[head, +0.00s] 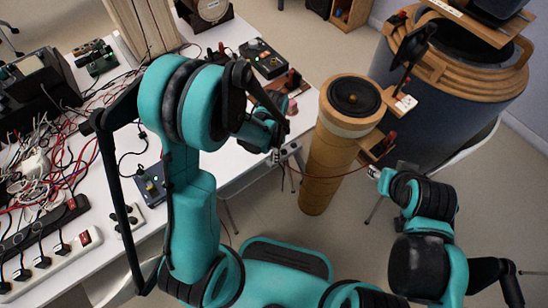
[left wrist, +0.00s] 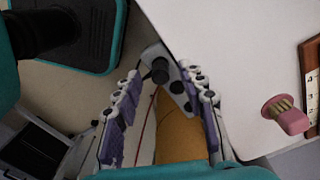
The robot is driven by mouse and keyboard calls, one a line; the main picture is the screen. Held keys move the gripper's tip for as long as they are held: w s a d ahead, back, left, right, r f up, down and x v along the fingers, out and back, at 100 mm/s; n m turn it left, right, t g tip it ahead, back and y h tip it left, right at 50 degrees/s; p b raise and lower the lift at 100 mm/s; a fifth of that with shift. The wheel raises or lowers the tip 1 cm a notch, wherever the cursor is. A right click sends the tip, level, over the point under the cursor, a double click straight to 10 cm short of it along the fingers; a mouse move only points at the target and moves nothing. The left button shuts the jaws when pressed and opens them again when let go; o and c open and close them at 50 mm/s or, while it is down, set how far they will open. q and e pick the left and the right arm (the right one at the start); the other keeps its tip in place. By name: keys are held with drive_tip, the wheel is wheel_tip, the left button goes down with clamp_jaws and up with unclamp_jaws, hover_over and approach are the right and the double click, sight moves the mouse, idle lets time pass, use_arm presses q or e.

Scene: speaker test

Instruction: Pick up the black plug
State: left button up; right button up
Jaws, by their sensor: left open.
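Several black plugs sit in the white power strip at the lower left in the head view; the nearest to its red switch is one black plug (head: 62,249). The white power strip (head: 84,238) lies on the white table. My left gripper (head: 285,157) is at the table's right edge, far from these plugs.
A tall tan cylinder (head: 325,150) with a speaker on top stands beside my left gripper. A large dark drum (head: 450,95) stands behind it. Tangled red and white cables (head: 40,150) cover the table's left. A pink-handled piece (left wrist: 290,118) lies on the table.

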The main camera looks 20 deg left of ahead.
use_arm(q)
drive_tip(key=shift+f, duration=0.95)
drive_tip(key=shift+r, duration=0.1)
drive_tip(key=shift+c, duration=0.4)
clamp_jaws()
